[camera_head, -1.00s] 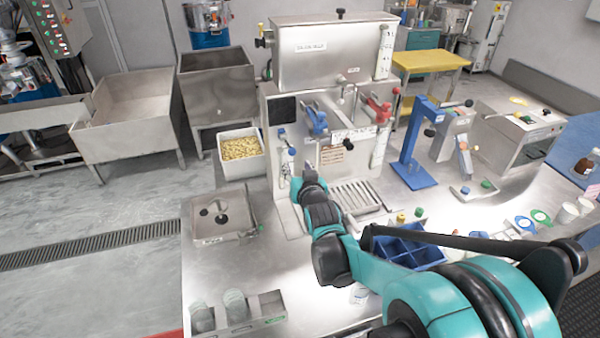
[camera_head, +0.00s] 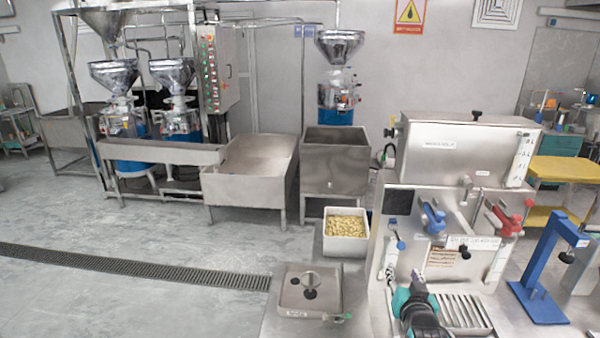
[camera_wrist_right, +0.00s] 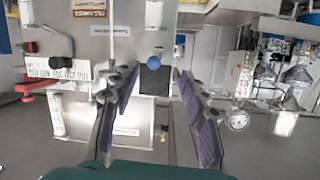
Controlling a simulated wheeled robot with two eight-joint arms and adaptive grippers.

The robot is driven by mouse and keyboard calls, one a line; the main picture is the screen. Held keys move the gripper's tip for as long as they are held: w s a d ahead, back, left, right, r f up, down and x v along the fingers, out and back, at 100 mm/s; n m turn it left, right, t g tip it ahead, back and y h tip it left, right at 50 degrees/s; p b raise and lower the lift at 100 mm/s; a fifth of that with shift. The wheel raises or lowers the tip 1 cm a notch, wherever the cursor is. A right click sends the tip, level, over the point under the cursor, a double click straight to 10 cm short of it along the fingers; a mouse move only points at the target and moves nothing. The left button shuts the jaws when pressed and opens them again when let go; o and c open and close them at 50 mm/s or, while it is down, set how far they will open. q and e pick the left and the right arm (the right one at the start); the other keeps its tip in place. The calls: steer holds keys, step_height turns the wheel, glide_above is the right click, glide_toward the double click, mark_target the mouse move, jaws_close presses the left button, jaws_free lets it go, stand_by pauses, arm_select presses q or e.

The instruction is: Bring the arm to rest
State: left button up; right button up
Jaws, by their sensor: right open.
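The machine's front, with a blue knob (camera_wrist_right: 154,63) and a dark panel, shows beyond the fingers, upside down. I cannot tell whether a finger touches the machine. My left gripper is in neither view.
A blue press stand (camera_head: 540,270) is at the right. Grey floor (camera_head: 150,220) lies open at the left.

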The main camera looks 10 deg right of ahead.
steer(key=s+a+f+n+g+y+b, duration=0.2)
steer(key=s+a+f+g, duration=0.1)
steer(key=s+a+f, duration=0.3)
steer(key=s+a+f+n+g+y+b, duration=0.2)
steer(key=s+a+f+n+g, duration=0.1)
steer(key=s+a+f, duration=0.4)
steer(key=s+a+g, duration=0.1)
steer(key=s+a, duration=0.2)
steer(key=s, duration=0.2)
steer(key=shift+s+y, duration=0.3)
steer(key=shift+s, duration=0.1)
steer(key=shift+f, duration=0.1)
stand_by(0.4)
